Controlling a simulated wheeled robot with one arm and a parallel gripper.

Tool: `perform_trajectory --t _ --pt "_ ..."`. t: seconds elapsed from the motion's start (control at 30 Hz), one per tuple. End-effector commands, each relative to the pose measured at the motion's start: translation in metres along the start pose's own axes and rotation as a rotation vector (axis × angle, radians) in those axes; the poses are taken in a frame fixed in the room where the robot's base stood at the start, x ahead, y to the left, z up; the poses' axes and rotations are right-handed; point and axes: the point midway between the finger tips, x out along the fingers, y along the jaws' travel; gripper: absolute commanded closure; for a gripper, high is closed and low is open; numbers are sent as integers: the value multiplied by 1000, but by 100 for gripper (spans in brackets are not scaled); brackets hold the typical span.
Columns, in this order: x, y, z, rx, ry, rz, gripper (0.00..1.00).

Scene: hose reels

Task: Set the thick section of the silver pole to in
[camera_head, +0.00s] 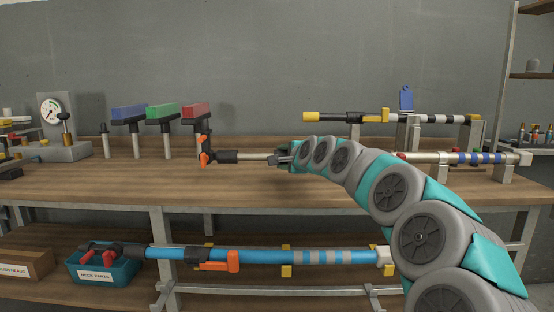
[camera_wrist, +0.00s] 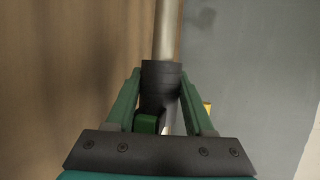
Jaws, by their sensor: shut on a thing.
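The silver pole (camera_head: 252,157) lies level above the workbench. Its left end has a black grip (camera_head: 229,156) and an upright part with orange clips (camera_head: 205,157). Its thick section (camera_head: 440,157), with blue bands, shows on the right behind my arm. My gripper (camera_head: 283,158) is at the pole's middle, left of the thick section. In the wrist view, my gripper's green fingers (camera_wrist: 160,85) are shut around a dark collar (camera_wrist: 157,72) on the pole. A green tab (camera_wrist: 146,124) sits between the fingers. My arm hides the pole's middle in the head view.
A black-and-white banded pole (camera_head: 350,117) with yellow ends rests on stands behind. A blue pole (camera_head: 270,256) lies on the lower shelf by a teal bin (camera_head: 100,268). Blue, green and red heads (camera_head: 162,111) and a gauge (camera_head: 51,110) stand left. The front bench top is clear.

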Motion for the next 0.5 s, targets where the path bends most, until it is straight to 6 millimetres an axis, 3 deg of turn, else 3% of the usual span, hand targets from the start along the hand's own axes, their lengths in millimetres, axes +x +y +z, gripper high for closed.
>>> perform_trajectory --t 0.1,0.3,0.5 --pt "-12 2 -31 4 3 -3 100" --pt "-28 1 -69 1 2 -2 100" --pt "-33 0 -80 0 2 -2 100"
